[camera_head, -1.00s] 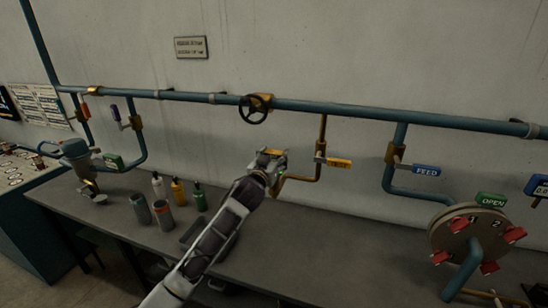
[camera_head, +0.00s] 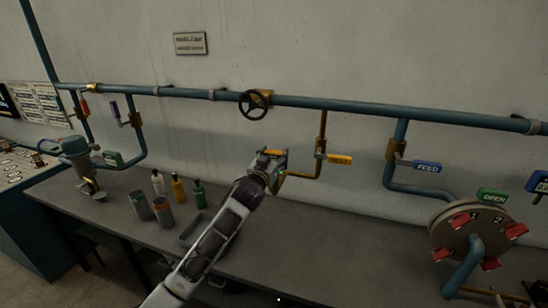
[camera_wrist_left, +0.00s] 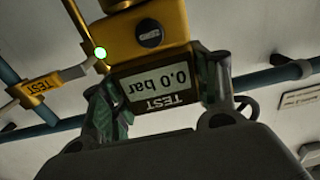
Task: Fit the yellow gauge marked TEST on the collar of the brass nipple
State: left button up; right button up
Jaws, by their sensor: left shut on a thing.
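My left gripper (camera_head: 268,163) is shut on the yellow gauge (camera_head: 272,153), in front of the wall at the end of the brass branch pipe (camera_head: 303,176). In the left wrist view the gauge (camera_wrist_left: 150,60) sits between the two fingers (camera_wrist_left: 160,95); its display reads 0.0 bar and TEST, upside down. A small green light (camera_wrist_left: 100,53) glows beside the gauge's edge. The brass nipple and its collar are hidden by the gauge and gripper, so I cannot tell whether the gauge is seated. My right gripper is not in view.
A yellow-tagged valve (camera_head: 339,160) is on the brass branch, close right of the gauge. A handwheel (camera_head: 254,104) is above on the blue pipe (camera_head: 360,107). Bottles (camera_head: 178,190) and cans (camera_head: 162,209) stand on the bench (camera_head: 300,245) to the left; its middle is clear.

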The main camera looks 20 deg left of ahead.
pick_arm(q)
jog(key=o, duration=1.3)
jog(key=shift+f, duration=0.15)
jog(key=shift+s, duration=0.2)
jog(key=s, duration=1.1)
jog(key=shift+s+a, duration=0.2)
jog(key=shift+s, duration=0.15)
